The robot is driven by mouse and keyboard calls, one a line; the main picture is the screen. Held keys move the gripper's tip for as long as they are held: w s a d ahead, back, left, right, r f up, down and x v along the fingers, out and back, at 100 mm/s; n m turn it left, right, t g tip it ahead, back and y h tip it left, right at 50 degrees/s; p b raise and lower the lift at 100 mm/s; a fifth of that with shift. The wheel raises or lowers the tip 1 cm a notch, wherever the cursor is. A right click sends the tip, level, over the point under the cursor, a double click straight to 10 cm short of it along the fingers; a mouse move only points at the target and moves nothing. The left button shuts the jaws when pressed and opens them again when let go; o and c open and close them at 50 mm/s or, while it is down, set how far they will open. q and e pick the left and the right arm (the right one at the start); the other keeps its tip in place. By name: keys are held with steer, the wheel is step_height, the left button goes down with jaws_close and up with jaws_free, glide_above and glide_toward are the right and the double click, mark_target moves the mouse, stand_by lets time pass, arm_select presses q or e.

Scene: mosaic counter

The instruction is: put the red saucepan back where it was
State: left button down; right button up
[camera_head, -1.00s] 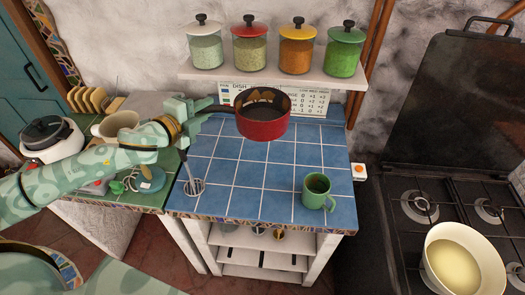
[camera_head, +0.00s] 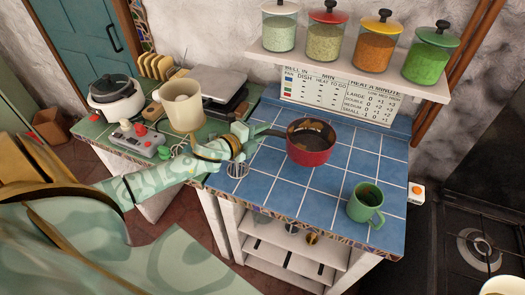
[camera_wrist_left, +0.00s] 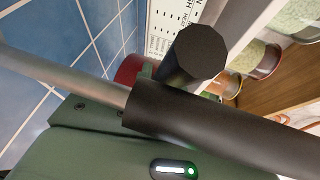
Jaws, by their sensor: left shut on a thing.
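The red saucepan (camera_head: 311,152) is upright over the back part of the blue tiled counter (camera_head: 276,190). I cannot tell for sure whether its base touches the tiles. My left gripper (camera_head: 244,139) is shut on its dark handle, which points left. In the left wrist view the handle (camera_wrist_left: 198,58) shows end-on, with part of the red saucepan (camera_wrist_left: 129,69) behind it. My right gripper is not in view.
A whisk (camera_head: 237,170) is just below my left gripper; its black grip (camera_wrist_left: 215,125) crosses close to the wrist camera. A green mug (camera_head: 362,207) stands near the front right. Spice jars (camera_head: 323,38) line the shelf (camera_head: 350,68) above. Tiles between saucepan and mug are clear.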

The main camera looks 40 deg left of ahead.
arm_select(q)
steer(key=shift+f+b, duration=1.3)
steer(key=shift+f, duration=2.25)
steer(key=c, duration=1.3)
jaws_free()
steer(key=shift+f, duration=0.1)
